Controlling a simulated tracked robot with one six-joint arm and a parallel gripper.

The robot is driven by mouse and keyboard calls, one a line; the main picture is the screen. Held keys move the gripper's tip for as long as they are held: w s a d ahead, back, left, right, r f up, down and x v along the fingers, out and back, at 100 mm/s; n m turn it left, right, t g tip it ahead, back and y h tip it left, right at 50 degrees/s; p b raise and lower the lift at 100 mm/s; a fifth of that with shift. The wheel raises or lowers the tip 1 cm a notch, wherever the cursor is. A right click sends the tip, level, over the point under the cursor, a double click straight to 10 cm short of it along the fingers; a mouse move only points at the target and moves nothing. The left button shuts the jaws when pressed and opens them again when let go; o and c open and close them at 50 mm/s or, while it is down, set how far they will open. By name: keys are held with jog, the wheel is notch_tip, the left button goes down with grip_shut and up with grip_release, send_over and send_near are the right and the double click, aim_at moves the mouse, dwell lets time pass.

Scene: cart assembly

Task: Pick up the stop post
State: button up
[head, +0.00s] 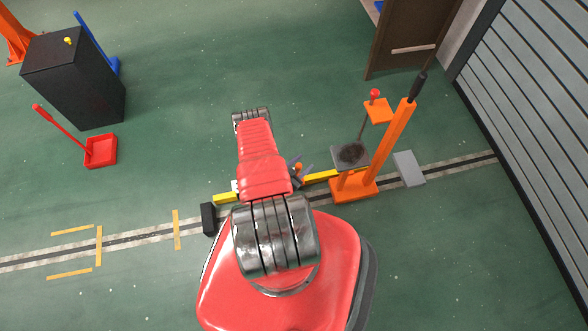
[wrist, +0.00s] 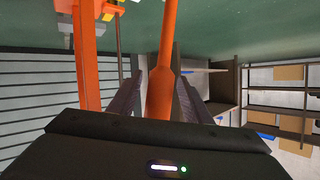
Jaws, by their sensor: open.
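An orange post, which looks like the stop post (wrist: 165,75), stands between my jaws in the wrist view. It has a thin shaft that widens toward the gripper. My gripper (wrist: 162,95) is open, with one dark finger on each side of the post; I cannot tell whether either touches it. A small orange tip there (head: 298,167) may be the same post; my arm hides the rest.
An orange stand (head: 392,145) with a grey pad (head: 350,156) stands close on the right; its column also seems to show in the wrist view (wrist: 87,70). A grey block (head: 409,169) lies beyond it. Yellow bars (head: 321,177) flank my arm.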

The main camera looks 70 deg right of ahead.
jog(key=shift+c, duration=0.6)
jog(key=c, duration=1)
grip_shut()
jog(key=shift+w+d+r, duration=0.1)
